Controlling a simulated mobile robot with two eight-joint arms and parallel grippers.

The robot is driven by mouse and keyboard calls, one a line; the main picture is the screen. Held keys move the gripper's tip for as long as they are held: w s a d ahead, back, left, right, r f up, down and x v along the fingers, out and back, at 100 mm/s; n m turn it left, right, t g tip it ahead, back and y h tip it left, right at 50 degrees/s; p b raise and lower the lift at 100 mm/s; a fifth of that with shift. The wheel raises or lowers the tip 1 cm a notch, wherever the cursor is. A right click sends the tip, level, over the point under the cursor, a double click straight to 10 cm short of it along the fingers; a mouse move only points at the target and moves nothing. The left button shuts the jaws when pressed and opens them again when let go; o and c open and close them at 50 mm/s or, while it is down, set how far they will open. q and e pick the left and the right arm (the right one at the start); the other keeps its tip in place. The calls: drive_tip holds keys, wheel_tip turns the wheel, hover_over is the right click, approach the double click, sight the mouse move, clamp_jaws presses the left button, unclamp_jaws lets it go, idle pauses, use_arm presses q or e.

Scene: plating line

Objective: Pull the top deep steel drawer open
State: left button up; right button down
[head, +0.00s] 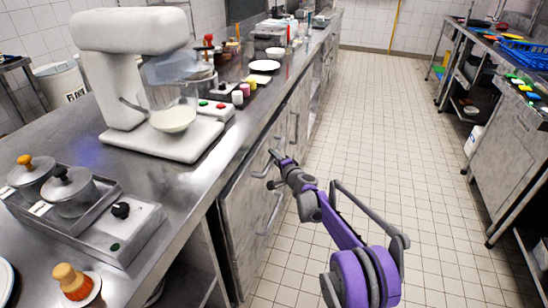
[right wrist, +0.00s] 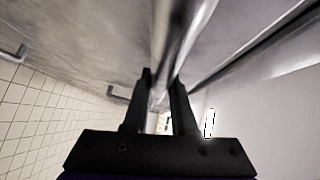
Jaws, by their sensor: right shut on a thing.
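The steel drawer unit (head: 240,195) is under the edge of the steel counter, left of my right arm in the head view. My right gripper (head: 272,168) is at the upper bar handle on its front. In the right wrist view the gripper (right wrist: 160,95) has its two black fingers closed on the steel bar handle (right wrist: 178,35), which runs between them. The fingers hide part of the bar. I cannot tell how far the drawer is out. A lower bar handle (head: 272,215) shows beneath. My left gripper is not in view.
On the counter stand a white stand mixer (head: 125,75) with a bowl, a warmer with lidded pots (head: 70,190) and a small control box. The tiled floor (head: 400,150) to the right is clear. A second steel bench (head: 510,130) stands at the far right.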

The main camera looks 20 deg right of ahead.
drive_tip(key=shift+d, duration=0.1)
drive_tip(key=s+d+p, duration=0.1)
drive_tip(key=s+d, duration=0.8)
drive_tip(key=d, duration=0.5)
drive_tip(key=s+d+p, duration=0.2)
drive_tip(key=s+d, duration=0.7)
drive_tip(key=d, duration=0.4)
drive_tip(key=shift+s+d, duration=0.35)
drive_tip(key=shift+s, duration=0.05)
drive_tip(key=c, duration=0.7)
unclamp_jaws()
drive_tip(key=shift+c, duration=0.2)
drive_tip(key=p+v, duration=0.1)
drive_tip(key=v, duration=1)
